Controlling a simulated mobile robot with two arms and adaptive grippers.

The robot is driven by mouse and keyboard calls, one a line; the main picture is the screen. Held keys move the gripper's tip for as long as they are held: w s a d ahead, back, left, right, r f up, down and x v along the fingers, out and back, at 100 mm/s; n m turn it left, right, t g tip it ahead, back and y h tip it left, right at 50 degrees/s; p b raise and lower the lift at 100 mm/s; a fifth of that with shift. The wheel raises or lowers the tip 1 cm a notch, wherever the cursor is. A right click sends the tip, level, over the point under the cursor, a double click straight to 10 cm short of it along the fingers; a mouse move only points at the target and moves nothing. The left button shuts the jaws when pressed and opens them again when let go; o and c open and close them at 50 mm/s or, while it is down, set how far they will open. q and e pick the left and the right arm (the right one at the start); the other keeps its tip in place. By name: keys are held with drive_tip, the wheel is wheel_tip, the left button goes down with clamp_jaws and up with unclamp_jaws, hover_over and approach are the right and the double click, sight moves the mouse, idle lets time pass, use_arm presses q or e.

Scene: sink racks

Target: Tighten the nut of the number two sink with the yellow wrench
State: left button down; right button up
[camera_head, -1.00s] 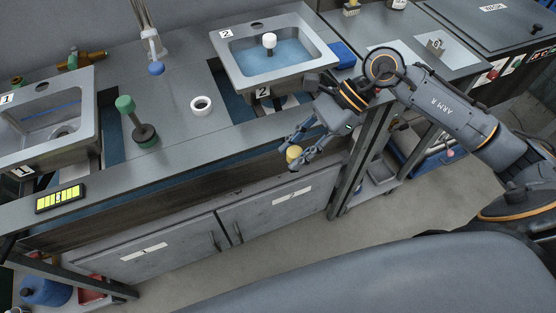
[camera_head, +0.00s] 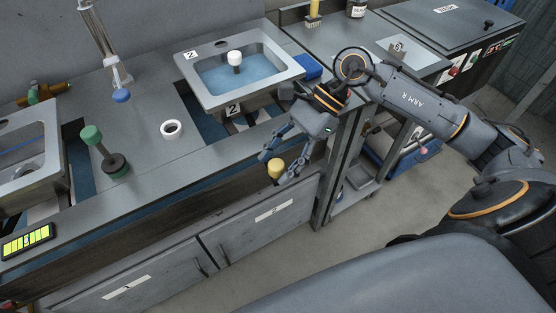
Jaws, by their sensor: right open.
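The number two sink (camera_head: 184,68) is a grey basin set in the counter, with blue water and a white-topped plug in it. Labels reading 2 are on its rim and front. Its nut is not visible from above. A short yellow rounded piece (camera_head: 276,168) shows at the counter's open front below this sink; I cannot tell whether it is part of the yellow wrench. My right gripper (camera_head: 278,167) is open, its fingers pointing down-left on either side of the yellow piece. I cannot tell whether they touch it. My left gripper is out of view.
The left sink (camera_head: 58,150) is partly cut off. A green-topped plunger (camera_head: 92,134), a white ring (camera_head: 172,129) and a hanging blue-tipped sprayer (camera_head: 121,96) are on or over the counter. A blue block (camera_head: 307,67) lies right of sink two. Cabinet doors (camera_head: 270,225) stand below.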

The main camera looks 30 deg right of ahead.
drive_tip(key=v, duration=1.1)
drive_tip(key=shift+d+r, duration=0.15)
drive_tip(key=shift+r, duration=0.05)
